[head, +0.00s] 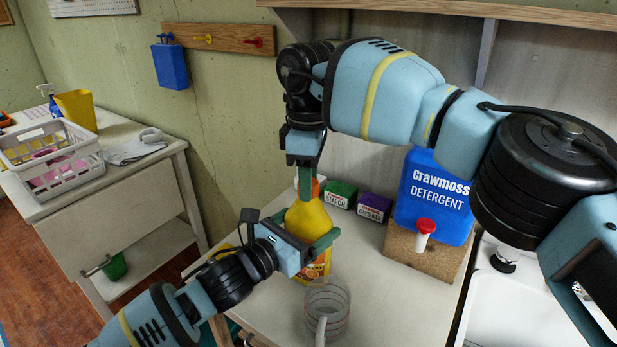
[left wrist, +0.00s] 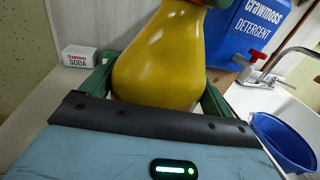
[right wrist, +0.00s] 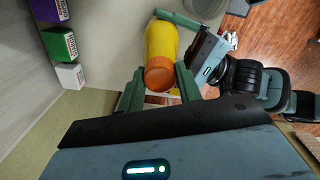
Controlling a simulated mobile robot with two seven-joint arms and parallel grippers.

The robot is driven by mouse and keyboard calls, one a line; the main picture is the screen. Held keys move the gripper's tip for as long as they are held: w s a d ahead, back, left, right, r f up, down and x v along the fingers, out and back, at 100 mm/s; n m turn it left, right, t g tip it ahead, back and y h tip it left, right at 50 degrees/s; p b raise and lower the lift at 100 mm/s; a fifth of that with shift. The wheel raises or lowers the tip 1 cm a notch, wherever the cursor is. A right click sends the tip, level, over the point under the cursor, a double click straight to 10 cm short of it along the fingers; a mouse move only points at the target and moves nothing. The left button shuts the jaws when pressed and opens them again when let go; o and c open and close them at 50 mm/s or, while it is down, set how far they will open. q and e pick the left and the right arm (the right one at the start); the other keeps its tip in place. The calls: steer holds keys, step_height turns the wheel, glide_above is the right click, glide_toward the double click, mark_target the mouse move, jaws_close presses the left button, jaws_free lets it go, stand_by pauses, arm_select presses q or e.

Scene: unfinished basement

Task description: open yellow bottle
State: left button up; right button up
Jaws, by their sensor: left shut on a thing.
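The yellow bottle (head: 308,222) with an orange cap (head: 315,187) stands upright at the counter's left side. My left gripper (head: 318,243) is shut around its body. The left wrist view shows the yellow body (left wrist: 158,60) between the green fingers. My right gripper (head: 304,187) points down from above, at the cap. In the right wrist view the orange cap (right wrist: 159,74) lies between the fingers of my right gripper (right wrist: 160,88), which are apart with small gaps beside it. The front of the bottle's label is partly hidden by my left gripper.
A clear beaker (head: 328,302) stands close in front of the bottle. A green box (head: 341,193) and a purple box (head: 375,207) stand behind. A blue detergent jug (head: 433,200) rests on a cork-colored block (head: 408,250) to the right, beside a white sink (head: 510,310).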

steer(key=shift+c, duration=1.2)
steer(key=n, duration=0.5)
steer(key=shift+n, duration=0.4)
steer(key=n, duration=2.6)
steer(key=shift+r+n, duration=0.1)
steer(key=shift+n, duration=0.3)
steer(key=n, duration=0.7)
steer(key=shift+n, duration=0.4)
steer(key=n, duration=1.3)
steer(key=shift+n, duration=0.4)
